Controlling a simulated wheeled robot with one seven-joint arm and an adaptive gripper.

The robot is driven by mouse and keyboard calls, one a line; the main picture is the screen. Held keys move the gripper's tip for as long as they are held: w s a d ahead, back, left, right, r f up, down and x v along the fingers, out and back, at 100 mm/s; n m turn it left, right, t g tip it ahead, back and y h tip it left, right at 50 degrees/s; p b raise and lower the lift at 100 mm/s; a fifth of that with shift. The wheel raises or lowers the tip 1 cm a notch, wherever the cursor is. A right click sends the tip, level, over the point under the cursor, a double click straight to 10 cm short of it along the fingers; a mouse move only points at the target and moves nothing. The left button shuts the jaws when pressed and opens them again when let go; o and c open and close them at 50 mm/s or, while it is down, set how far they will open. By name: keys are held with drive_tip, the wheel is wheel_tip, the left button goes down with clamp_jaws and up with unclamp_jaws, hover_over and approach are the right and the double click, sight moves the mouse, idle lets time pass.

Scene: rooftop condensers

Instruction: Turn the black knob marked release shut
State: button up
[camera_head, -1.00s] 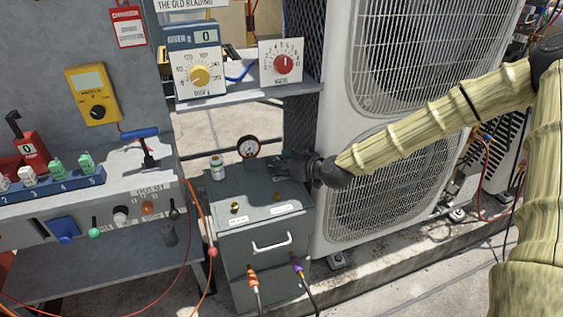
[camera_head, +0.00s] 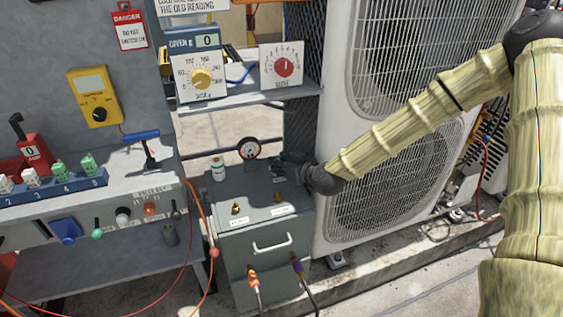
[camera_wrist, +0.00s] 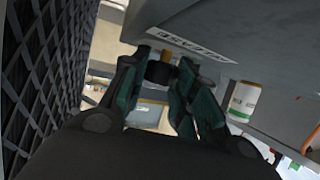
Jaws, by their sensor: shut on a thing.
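The black knob (camera_wrist: 159,71) shows in the wrist view, at the far end of my gripper (camera_wrist: 160,78), between its two dark green fingertips. My gripper is shut on it. A white label (camera_wrist: 187,44) with black, only partly readable lettering sits close by on the grey cabinet surface, and a brass-coloured piece shows behind the knob. In the head view my gripper (camera_head: 284,162) is at the back right of the grey cabinet's top (camera_head: 256,190). There my wrist and fingers hide the knob, so its turned angle cannot be told.
A white bottle (camera_head: 218,168) and a round gauge (camera_head: 249,148) stand near the cabinet's back edge. Two brass fittings (camera_head: 236,208) are at its front. The condenser (camera_head: 395,175) and a dark mesh panel (camera_head: 302,130) are close beside my gripper. A shelf (camera_head: 250,100) is above.

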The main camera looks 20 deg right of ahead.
drive_tip(key=o, duration=1)
drive_tip(key=shift+s, duration=0.1)
drive_tip(key=shift+v, duration=5.95)
drive_tip(key=shift+d, duration=0.1)
